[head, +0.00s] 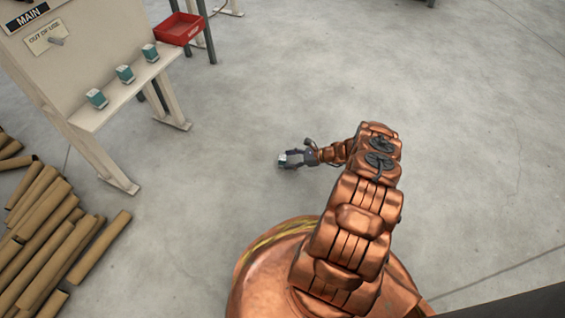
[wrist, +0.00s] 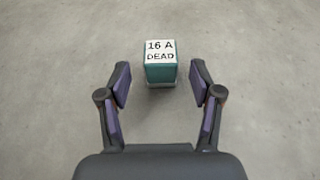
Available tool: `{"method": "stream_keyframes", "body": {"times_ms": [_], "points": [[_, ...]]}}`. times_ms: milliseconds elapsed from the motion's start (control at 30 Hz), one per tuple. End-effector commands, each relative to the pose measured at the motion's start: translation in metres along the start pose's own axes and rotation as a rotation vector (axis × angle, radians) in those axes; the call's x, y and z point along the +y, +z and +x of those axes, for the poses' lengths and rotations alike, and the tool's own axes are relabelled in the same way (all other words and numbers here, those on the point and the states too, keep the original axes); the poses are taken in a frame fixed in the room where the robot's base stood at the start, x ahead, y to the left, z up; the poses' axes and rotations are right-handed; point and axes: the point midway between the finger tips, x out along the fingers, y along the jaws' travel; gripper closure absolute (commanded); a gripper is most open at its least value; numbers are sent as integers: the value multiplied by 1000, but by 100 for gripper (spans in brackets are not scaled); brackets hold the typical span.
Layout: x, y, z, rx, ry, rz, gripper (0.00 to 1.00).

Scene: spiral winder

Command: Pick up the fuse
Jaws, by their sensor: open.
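A small teal fuse block (wrist: 160,72) with a white label reading "16 A DEAD" shows in the wrist view, over bare grey floor. It sits between and slightly beyond my fingertips, with a gap on each side. My gripper (wrist: 160,82) is open and holds nothing. In the head view my gripper (head: 291,159) is low over the floor, with the fuse (head: 282,159) small at its tips. Three similar teal blocks with pale tops, the left (head: 97,98), middle (head: 125,74) and right (head: 150,53), stand on the ledge of a cream panel.
A red tray (head: 180,29) stands on a rack at the back. Brown tubes (head: 60,240) lie piled at the left. The floor around my gripper is clear.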

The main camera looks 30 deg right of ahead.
Motion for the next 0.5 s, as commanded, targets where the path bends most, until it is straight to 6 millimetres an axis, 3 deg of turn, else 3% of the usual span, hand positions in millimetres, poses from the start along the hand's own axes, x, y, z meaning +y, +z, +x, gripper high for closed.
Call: {"method": "stream_keyframes", "body": {"times_ms": [233, 500], "points": [[0, -2, 31, -3, 3, 1, 35], [-1, 0, 34, -1, 1, 0, 35]]}}
